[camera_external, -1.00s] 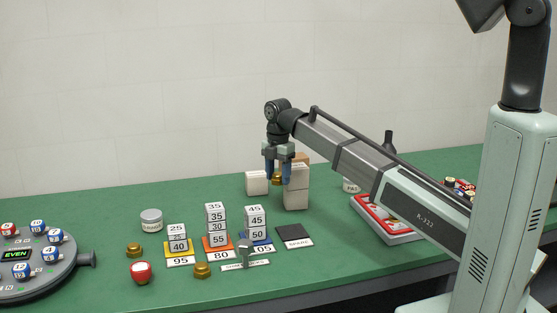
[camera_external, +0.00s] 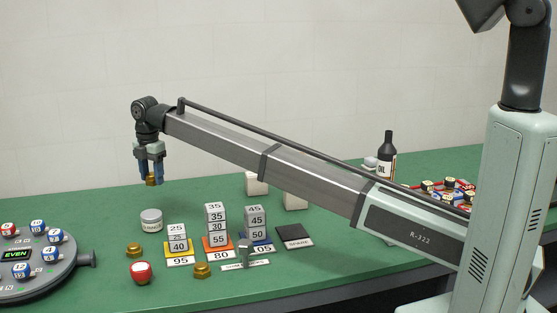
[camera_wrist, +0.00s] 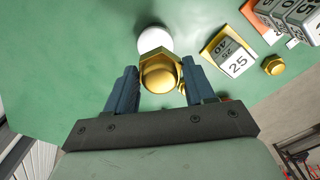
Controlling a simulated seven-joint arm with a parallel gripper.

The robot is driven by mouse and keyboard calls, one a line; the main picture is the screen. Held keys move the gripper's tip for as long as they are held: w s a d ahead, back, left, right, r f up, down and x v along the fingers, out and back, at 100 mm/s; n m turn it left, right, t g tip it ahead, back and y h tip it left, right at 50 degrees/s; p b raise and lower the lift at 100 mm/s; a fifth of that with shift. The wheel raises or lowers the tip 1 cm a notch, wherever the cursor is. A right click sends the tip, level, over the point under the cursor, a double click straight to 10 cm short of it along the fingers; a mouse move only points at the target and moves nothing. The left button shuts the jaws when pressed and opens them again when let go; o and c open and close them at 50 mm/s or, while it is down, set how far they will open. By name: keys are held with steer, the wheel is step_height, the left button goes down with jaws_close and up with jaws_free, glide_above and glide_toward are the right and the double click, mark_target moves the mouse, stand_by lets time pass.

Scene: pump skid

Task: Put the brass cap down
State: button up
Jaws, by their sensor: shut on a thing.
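My gripper (camera_external: 151,178) is shut on a brass cap (camera_external: 151,182), high above the left part of the green table. In the wrist view the hexagonal cap (camera_wrist: 159,75) sits between the two blue fingers. A grey round tin (camera_external: 151,220) stands on the table below; its pale top (camera_wrist: 155,39) shows partly behind the held cap in the wrist view. Two other brass caps lie on the table, one (camera_external: 134,250) left of the number blocks and one (camera_external: 202,270) in front of them.
Stacks of number blocks (camera_external: 216,225) stand on coloured cards right of the tin. A red round object (camera_external: 141,272) lies near the front. A round dial board (camera_external: 35,265) is at the left. A dark square mat (camera_external: 295,236) lies right. Green table behind the tin is clear.

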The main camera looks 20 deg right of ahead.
mark_target(151, 214)
steer(key=shift+s+a+f, duration=0.1)
steer(key=shift+a, duration=0.8)
steer(key=shift+f, duration=4.85)
steer(key=shift+f, duration=0.15)
steer(key=o, duration=1.1)
step_height(151, 214, up, 12)
steer(key=shift+r, duration=0.15)
